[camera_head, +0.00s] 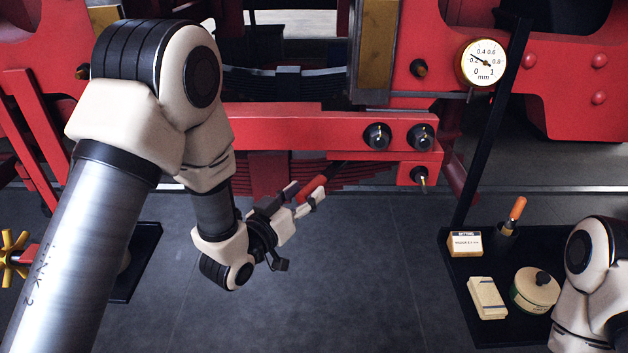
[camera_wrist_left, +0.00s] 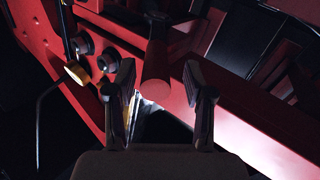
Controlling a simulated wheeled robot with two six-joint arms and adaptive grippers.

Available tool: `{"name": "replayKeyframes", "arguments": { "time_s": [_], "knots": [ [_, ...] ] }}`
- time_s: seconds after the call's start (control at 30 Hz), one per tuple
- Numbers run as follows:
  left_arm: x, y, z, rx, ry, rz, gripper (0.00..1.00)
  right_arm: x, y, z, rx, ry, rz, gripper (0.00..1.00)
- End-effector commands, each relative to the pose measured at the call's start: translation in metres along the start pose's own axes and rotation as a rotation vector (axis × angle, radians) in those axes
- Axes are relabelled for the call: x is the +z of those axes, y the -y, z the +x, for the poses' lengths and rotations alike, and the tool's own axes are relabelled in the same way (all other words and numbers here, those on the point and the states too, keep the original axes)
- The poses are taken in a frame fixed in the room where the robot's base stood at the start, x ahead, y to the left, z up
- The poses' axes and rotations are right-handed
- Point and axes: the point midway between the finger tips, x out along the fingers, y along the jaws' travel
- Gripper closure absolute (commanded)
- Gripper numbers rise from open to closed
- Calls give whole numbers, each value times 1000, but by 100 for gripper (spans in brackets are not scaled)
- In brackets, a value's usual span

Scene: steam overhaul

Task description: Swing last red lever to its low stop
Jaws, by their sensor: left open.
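The red lever's handle (camera_head: 313,187) shows in the head view at the fingertips of my left gripper (camera_head: 304,193), in front of the long red beam. Its dark shaft (camera_head: 333,171) runs up and right towards that beam. In the left wrist view, the round red handle (camera_wrist_left: 156,66) lies between the two separated fingers of my left gripper (camera_wrist_left: 158,82). The fingers are open on either side of it, and I cannot tell whether either one touches it. Only a part of my right arm shows at the lower right; its gripper is out of view.
The red beam (camera_head: 290,130) carries black bolts (camera_head: 377,136) at its right end. A black tray (camera_head: 465,290) holds a tin (camera_head: 535,290) and boxes. The floor (camera_head: 350,290) between is clear.

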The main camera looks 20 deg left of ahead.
Motion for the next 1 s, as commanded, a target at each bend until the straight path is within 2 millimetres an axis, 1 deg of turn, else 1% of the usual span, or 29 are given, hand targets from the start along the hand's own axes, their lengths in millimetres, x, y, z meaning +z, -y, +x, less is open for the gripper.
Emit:
{"name": "replayKeyframes", "arguments": {
  "time_s": [0.03, 0.1, 0.2, 0.43, 0.47, 0.5, 0.57, 0.6, 0.83, 1.0],
  "knots": [
    [-3, -2, 10, 4, 1, 3, 47, 0, 0, -8, 0, 0, 1, 60],
    [-3, -1, 20, 2, 1, 1, 47, 0, 0, -11, 0, 0, 1, 60],
    [-1, -1, 30, 1, 2, 1, 47, 0, 0, -13, 0, 0, 1, 60],
    [1, 0, 32, 0, 2, 0, 47, 0, 0, -12, 0, 0, 1, 60],
    [1, 0, 32, 0, 2, 0, 51, 0, 0, -12, 0, 0, 1, 60],
    [1, 0, 32, 0, 2, 0, 65, 0, 0, -12, 0, 0, 1, 60],
    [1, 0, 32, 0, 2, 0, 86, 0, 0, -12, 0, 0, 1, 60],
    [1, 0, 32, 0, 2, 0, 100, 0, 0, -12, 0, 0, 1, 60],
    [1, 1, 33, 7, 4, -2, 100, 0, 0, -11, 0, 0, 1, 60],
    [-1, 15, 34, 75, 15, -10, 100, 0, 0, -5, 0, 0, 1, 60]
  ]
}}
